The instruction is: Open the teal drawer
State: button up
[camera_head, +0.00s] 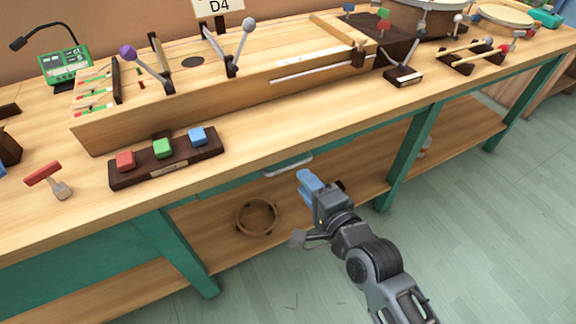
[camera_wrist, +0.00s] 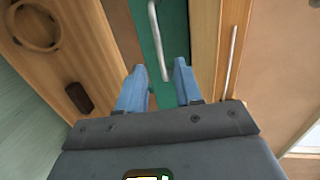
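The teal drawer (camera_head: 243,182) is under the front edge of the wooden bench, mostly hidden below the top, and looks shut. Its pale bar handle (camera_head: 289,164) shows just beyond my gripper (camera_head: 306,177). In the wrist view, the teal drawer front (camera_wrist: 176,30) is a narrow strip and the handle (camera_wrist: 155,38) runs along it. My gripper (camera_wrist: 159,66) is open, with its two blue fingers apart. The near end of the handle appears between the fingertips; I cannot tell whether they touch it.
The bench top (camera_head: 300,120) overhangs the drawer. A block with coloured buttons (camera_head: 166,157) and a red mallet (camera_head: 48,180) lie on it. A lower shelf (camera_head: 330,190) holds a wooden ring (camera_head: 257,232). Teal legs (camera_head: 408,160) stand either side. The floor in front is clear.

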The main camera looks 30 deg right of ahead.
jog(key=x, duration=0.6)
jog(key=shift+w, duration=0.2)
jog(key=shift+c, duration=0.3)
grip_shut()
jog(key=shift+f, duration=0.1)
dwell(0.8)
